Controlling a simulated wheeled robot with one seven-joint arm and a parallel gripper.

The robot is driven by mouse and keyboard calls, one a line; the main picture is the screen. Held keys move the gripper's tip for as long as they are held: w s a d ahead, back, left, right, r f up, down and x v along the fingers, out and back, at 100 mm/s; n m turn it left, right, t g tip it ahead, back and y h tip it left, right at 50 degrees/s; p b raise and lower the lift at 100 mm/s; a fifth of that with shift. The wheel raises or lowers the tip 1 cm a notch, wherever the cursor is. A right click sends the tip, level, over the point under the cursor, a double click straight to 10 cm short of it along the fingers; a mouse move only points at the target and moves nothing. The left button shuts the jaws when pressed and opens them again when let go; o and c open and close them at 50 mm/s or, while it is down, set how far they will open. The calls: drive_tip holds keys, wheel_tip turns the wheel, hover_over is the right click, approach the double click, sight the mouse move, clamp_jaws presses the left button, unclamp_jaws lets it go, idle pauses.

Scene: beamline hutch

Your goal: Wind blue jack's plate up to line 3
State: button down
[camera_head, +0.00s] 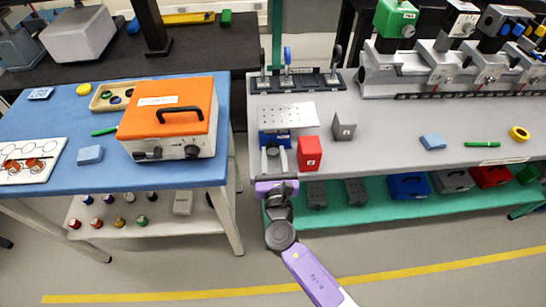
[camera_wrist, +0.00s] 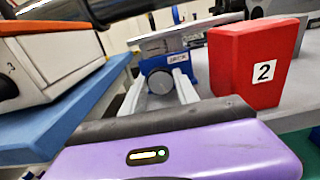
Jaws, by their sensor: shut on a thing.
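The blue jack (camera_head: 303,133) stands near the front left of the grey bench, with its pale perforated plate (camera_head: 287,116) on top. In the wrist view its blue body (camera_wrist: 200,68) carries a "JACK" label, and the plate (camera_wrist: 165,43) shows from the side. A round grey knob (camera_wrist: 160,82) faces me at the front of the body. My gripper (camera_wrist: 160,88) is shut on this knob, one pale finger on each side. In the head view my gripper (camera_head: 273,155) reaches in from the front edge. I cannot make out any numbered lines on the jack.
A red block (camera_head: 309,153) marked 2 in the wrist view (camera_wrist: 255,65) stands close right of the knob. A grey block (camera_head: 344,126) is behind it. An orange-topped box (camera_head: 172,110) sits on the blue table to the left.

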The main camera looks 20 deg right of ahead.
drive_tip(key=m+b, duration=0.3)
drive_tip(key=m, duration=0.2)
drive_tip(key=shift+d+b, duration=0.1)
drive_tip(key=shift+b, duration=0.2)
drive_tip(key=shift+m, duration=0.3)
drive_tip(key=c, duration=0.9)
unclamp_jaws()
